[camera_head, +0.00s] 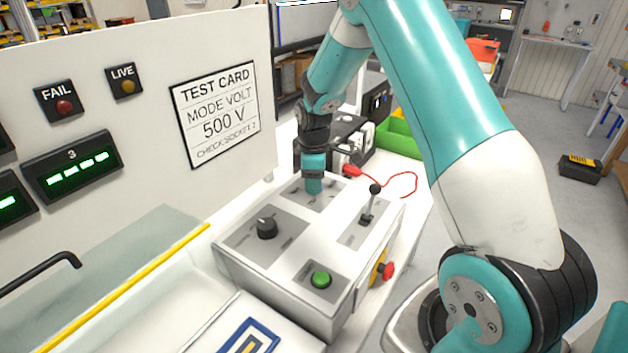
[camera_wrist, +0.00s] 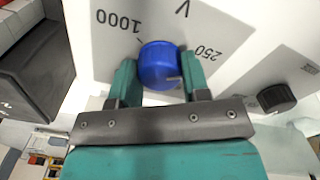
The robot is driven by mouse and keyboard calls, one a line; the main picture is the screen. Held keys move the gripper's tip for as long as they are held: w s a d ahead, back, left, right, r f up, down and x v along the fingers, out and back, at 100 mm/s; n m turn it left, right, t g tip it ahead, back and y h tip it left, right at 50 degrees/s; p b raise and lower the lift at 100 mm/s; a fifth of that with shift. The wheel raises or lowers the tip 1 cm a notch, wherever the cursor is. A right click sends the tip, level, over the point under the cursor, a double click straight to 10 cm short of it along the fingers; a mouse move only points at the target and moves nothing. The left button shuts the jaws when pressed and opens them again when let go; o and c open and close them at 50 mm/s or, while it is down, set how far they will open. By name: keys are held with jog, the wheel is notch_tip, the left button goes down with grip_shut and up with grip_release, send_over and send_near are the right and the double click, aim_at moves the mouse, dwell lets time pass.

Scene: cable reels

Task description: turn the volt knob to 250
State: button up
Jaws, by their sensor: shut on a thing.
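The volt knob (camera_wrist: 160,62) is blue and round and sits on a grey panel marked V. In the wrist view "1000" is printed at its upper left and "250" at its right. A small pale mark shows on the knob's lower right edge, but I cannot tell for certain where the knob points. My gripper (camera_wrist: 160,78) has its two teal fingers on either side of the knob, shut on it. In the head view my gripper (camera_head: 313,187) reaches down to the back panel of the control box (camera_head: 285,290) and hides the knob.
The box also bears a black knob (camera_head: 267,228), a green button (camera_head: 321,279), a lever (camera_head: 370,203) and a red stop button (camera_head: 387,270). A test card (camera_head: 216,112) reads "MODE VOLT 500 V". A red cable (camera_head: 403,178) lies behind the box.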

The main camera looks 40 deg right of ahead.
jog(key=shift+w+r, duration=0.1)
jog(key=o, duration=0.9)
notch_tip(320, 180, up, 17)
jog(key=shift+r+b, duration=0.2)
jog(key=shift+b, duration=1.05)
jog(key=s+a+r+y, duration=0.1)
jog(key=s+a+r, duration=0.1)
jog(key=s+a, duration=0.9)
jog(key=s+a+m+y, duration=0.1)
jog(key=s+a, duration=0.3)
jog(key=s, duration=0.1)
jog(key=s+a+f+m+y, duration=0.1)
jog(key=s+a, duration=0.3)
jog(key=s, duration=0.2)
jog(key=s+a+m+y, duration=0.1)
jog(key=s+a, duration=0.4)
jog(key=s, duration=0.1)
jog(key=shift+s+a+f, duration=0.1)
jog(key=shift+s+f, duration=0.15)
jog(key=shift+f, duration=0.15)
